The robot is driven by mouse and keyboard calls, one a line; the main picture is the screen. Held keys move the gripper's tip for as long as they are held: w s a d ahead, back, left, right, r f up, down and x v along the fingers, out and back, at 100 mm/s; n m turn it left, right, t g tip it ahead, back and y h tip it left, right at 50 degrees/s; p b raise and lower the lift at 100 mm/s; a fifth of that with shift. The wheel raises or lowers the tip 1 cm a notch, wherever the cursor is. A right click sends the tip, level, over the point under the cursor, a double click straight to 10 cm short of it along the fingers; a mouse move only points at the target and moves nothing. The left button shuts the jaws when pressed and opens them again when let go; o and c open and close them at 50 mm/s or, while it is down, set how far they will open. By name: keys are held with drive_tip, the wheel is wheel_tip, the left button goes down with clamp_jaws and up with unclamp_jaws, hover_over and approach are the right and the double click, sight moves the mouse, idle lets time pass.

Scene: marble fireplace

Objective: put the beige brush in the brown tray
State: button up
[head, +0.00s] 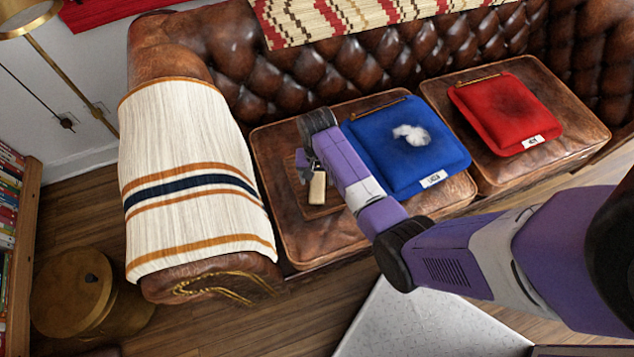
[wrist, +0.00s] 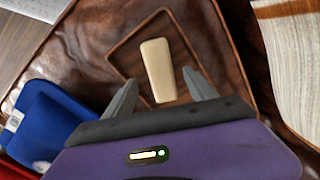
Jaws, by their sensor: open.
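The beige brush (head: 317,188) is a small pale block within the outline of the brown tray (head: 316,212) on the left sofa seat. In the wrist view the brush (wrist: 158,68) lies lengthwise over the tray floor, inside the raised rim of the tray (wrist: 119,50). The pictures do not clearly show whether it rests flat on the floor. My gripper (wrist: 158,84) is open, with one finger on each side of the brush's near end and visible gaps between. In the head view my gripper (head: 305,168) hangs over the tray and hides part of it.
A blue cushion (head: 393,165) with a white fluffy patch lies right of the tray, close to my arm. A red cushion (head: 500,105) is on the right seat. A striped throw (head: 185,150) covers the left armrest.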

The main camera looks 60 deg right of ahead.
wheel_tip(320, 180, up, 6)
drive_tip(key=n+t+h, duration=0.1)
drive_tip(key=n+t, duration=0.1)
approach(317, 187)
drive_tip(key=s+a+f, duration=0.2)
drive_tip(key=s+a, duration=0.1)
drive_tip(key=s+a+r+n+t+h, duration=0.1)
drive_tip(key=s+a+r+n+t, duration=0.2)
drive_tip(key=s+a+n+t, duration=0.25)
drive_tip(key=s+a+r+n+t, duration=0.1)
drive_tip(key=s+a+r+t, duration=0.1)
drive_tip(key=r, duration=0.7)
drive_tip(key=s+a+r+n+t+y, duration=0.1)
drive_tip(key=s+a+r+t, duration=0.2)
drive_tip(key=s+r, duration=0.4)
drive_tip(key=s+a+r+n+t+y, duration=0.1)
drive_tip(key=s+a+r, duration=0.3)
drive_tip(key=r, duration=0.8)
drive_tip(key=shift+s+a+n+t+p, duration=0.25)
drive_tip(key=shift+a+n+t+p, duration=0.15)
drive_tip(key=shift+t, duration=0.35)
drive_tip(key=shift+r, duration=0.1)
drive_tip(key=shift+r+p, duration=0.4)
drive_tip(key=shift+r, duration=0.05)
